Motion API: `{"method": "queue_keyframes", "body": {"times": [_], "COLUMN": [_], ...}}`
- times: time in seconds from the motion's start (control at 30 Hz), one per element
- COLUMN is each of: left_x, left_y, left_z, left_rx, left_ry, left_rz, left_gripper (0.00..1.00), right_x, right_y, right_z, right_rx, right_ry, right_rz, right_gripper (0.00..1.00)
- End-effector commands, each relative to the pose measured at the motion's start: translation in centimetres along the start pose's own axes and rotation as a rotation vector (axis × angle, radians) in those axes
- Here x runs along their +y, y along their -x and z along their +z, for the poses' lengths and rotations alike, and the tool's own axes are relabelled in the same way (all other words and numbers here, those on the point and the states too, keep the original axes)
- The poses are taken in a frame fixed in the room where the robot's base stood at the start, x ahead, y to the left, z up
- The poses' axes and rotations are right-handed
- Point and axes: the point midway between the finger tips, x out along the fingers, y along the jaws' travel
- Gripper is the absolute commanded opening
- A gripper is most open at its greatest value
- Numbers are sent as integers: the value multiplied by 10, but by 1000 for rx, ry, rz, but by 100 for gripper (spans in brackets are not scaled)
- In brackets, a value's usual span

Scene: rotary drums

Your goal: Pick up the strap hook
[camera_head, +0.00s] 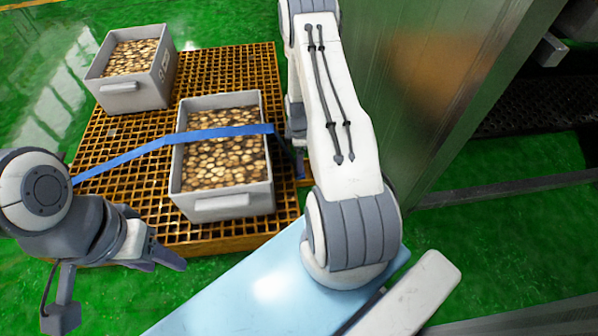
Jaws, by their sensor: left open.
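A blue strap (150,146) runs across the top of the nearer grey crate (222,207), from behind my left wrist to the crate's far right corner. I cannot clearly make out the strap hook; the strap's right end drops beside my right arm, which partly hides that area. My left gripper (165,257) is open and empty, low at the left, in front of the crate and near the pallet's front edge. It is apart from the strap's right end. My right arm reaches up past the crate's right side; its gripper is mostly hidden behind the arm.
Both crates, the nearer one and another (121,93) at the back left, hold round brown pieces. They stand on an orange grid pallet (235,66) on a green floor. A metal cabinet wall (415,80) stands close to the right of my right arm.

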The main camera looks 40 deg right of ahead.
Motion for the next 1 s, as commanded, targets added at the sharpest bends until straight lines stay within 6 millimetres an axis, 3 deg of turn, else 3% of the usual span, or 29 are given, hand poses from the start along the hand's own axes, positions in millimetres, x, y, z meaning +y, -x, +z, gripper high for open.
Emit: {"method": "queue_keyframes", "body": {"times": [0.03, 0.1, 0.37, 0.4, 0.43, 0.63, 1.0], "left_x": [-1, -1, -1, -1, -1, -1, -1], "left_y": [-13, -18, -17, -17, -17, -17, -14], "left_z": [1, 1, 1, 1, 1, 1, 1], "left_rx": [0, 0, 0, 0, 0, 0, 0], "left_ry": [0, 0, 0, 0, 0, 0, 0], "left_rz": [0, 0, 0, 0, 0, 0, 0], "left_gripper": [50, 50, 50, 50, 50, 50, 50], "right_x": [-1, -1, 0, 0, 0, 0, 0], "right_y": [-15, -23, -24, -24, -24, -24, -20], "right_z": [0, 0, 0, 0, 0, 0, 0], "right_rx": [0, -1, -1, -1, -1, -1, -1], "right_ry": [0, -1, -1, -1, -1, -1, 1], "right_rz": [-1, -2, 0, 0, 0, 0, 1], "right_gripper": [95, 95, 95, 91, 80, 3, 0]}}
